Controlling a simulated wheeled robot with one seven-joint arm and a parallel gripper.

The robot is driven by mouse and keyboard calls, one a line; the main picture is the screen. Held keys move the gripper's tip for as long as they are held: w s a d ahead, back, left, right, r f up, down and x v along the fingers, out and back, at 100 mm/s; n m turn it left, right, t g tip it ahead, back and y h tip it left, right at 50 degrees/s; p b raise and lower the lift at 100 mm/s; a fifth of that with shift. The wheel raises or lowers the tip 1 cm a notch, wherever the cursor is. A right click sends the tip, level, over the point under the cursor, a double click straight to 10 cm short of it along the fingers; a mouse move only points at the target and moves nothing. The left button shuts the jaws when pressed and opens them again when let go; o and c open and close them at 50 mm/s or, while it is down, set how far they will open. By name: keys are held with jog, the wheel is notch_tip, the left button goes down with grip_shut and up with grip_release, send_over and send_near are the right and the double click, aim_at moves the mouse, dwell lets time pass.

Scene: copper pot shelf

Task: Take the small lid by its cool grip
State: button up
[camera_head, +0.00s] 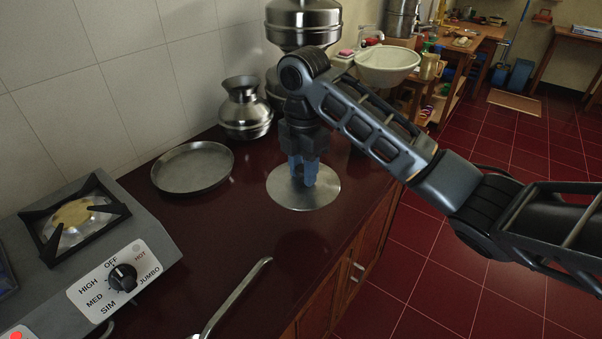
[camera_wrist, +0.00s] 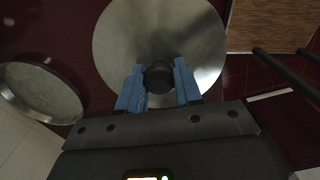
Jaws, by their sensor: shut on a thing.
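The small lid (camera_head: 322,198) is a flat, round, brushed-metal disc at the middle of the dark red counter in the head view. It also shows in the wrist view (camera_wrist: 165,30), with a round black knob (camera_wrist: 159,78) at its centre. My gripper (camera_head: 302,180) points down over the lid's middle. Its two blue fingers are shut on the knob, one on each side, in the wrist view (camera_wrist: 158,80).
A shallow round metal pan (camera_head: 193,168) lies left of the lid. Metal pots (camera_head: 245,112) stand behind, by the tiled wall. A stove (camera_head: 85,245) is at the left, and a long metal handle (camera_head: 236,296) juts over the front counter. The counter's right edge is close to the lid.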

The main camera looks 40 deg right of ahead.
jog(key=shift+r, duration=1.7)
